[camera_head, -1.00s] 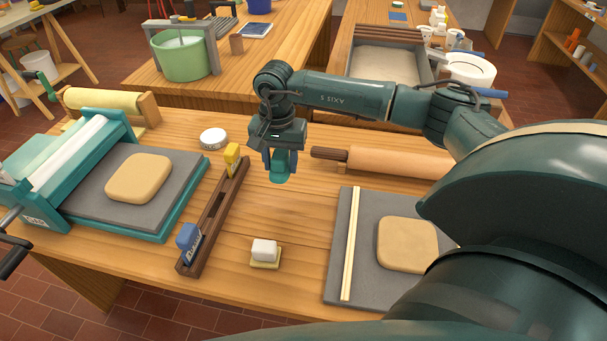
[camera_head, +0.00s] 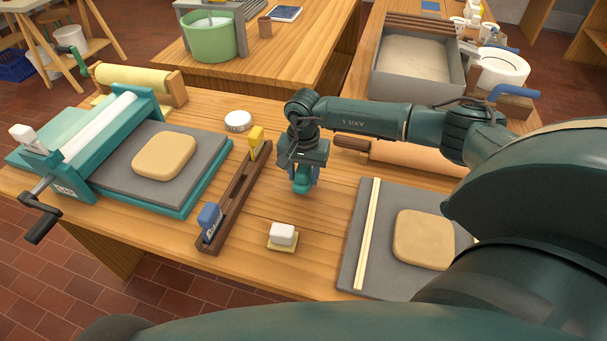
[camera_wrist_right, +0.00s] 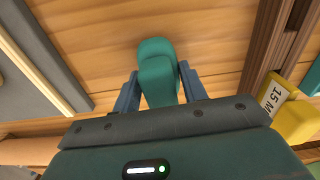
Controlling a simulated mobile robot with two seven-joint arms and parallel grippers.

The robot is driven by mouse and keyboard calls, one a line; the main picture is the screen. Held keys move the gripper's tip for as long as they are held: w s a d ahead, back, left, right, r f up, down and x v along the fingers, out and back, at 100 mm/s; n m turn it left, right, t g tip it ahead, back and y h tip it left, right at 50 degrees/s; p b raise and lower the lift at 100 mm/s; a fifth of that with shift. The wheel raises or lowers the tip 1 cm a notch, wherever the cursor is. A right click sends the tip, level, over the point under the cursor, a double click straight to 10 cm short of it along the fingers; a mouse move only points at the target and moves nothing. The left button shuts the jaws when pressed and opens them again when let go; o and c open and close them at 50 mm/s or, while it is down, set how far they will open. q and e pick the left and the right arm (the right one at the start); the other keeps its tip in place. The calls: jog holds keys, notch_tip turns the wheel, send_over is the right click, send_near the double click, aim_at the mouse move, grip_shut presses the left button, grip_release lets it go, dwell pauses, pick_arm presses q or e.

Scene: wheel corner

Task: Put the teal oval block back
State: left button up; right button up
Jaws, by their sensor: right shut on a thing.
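The teal oval block (camera_wrist_right: 158,70) is between the blue fingers of my right gripper (camera_wrist_right: 158,88), which is shut on it. In the head view the teal block (camera_head: 302,181) hangs below my right gripper (camera_head: 304,178), over the wooden table to the right of the dark wooden rack (camera_head: 236,197). The rack is a long slotted holder with a yellow block (camera_head: 256,139) at its far end and a blue block (camera_head: 209,217) at its near end. A stretch between them is bare. My left gripper is not in view.
A white block on a small yellow pad (camera_head: 283,236) stands right of the rack. A grey board (camera_head: 352,255) with a clay slab lies at right, a rolling pin (camera_head: 410,154) behind it. A teal slab roller (camera_head: 110,160) is at left, a round white tin (camera_head: 238,120) behind the rack.

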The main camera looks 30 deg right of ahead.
jog(key=shift+f, duration=0.6)
jog(key=shift+f+b, duration=0.25)
jog(key=shift+b, duration=0.05)
jog(key=o, duration=0.9)
jog(key=shift+r, duration=0.1)
